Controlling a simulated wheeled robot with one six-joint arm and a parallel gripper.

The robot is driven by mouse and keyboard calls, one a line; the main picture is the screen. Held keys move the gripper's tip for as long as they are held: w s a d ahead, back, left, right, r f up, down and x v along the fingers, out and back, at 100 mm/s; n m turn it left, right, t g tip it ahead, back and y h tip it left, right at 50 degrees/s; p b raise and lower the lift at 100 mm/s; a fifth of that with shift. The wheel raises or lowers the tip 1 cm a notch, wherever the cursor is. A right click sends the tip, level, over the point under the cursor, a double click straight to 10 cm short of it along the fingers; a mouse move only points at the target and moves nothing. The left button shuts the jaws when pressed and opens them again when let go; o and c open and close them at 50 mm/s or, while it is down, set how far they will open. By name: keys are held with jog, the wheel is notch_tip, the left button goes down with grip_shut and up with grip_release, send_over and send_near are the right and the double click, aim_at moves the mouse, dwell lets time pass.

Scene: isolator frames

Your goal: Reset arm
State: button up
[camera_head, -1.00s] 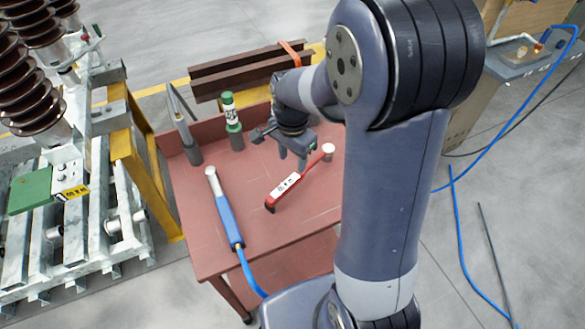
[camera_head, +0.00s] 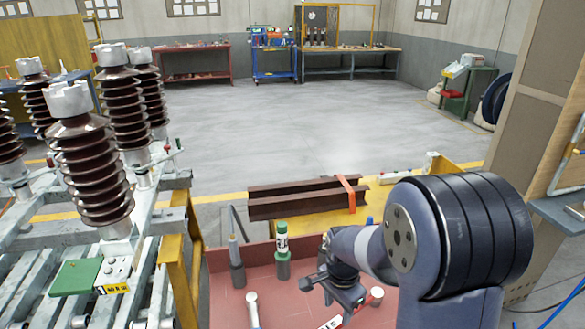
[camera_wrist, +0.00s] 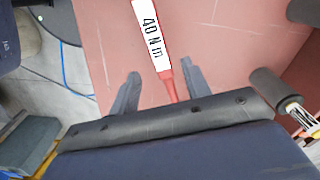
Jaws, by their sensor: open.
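My arm reaches over a red table (camera_head: 225,302) in the head view. My gripper (camera_wrist: 158,85) is open in the wrist view, its two fingers apart. Below it on the table lies a red tool with a white label (camera_wrist: 148,30) reading 40 N m, its red shaft showing between the fingers in the picture. No contact with it can be made out. In the head view the gripper's fingertips are near the bottom edge, and only the ends of the red tool (camera_head: 330,322) show.
A green bottle-like item (camera_head: 282,250) and a grey holder (camera_head: 237,270) stand at the table's back edge. Brown steel beams (camera_head: 290,200) lie behind. A frame with brown insulators (camera_head: 90,170) stands left. A cardboard-coloured cabinet (camera_head: 540,100) stands right. Open floor (camera_head: 300,120) lies beyond.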

aim_at(336, 322)
notch_tip(336, 322, down, 8)
jog(key=shift+r, duration=1.3)
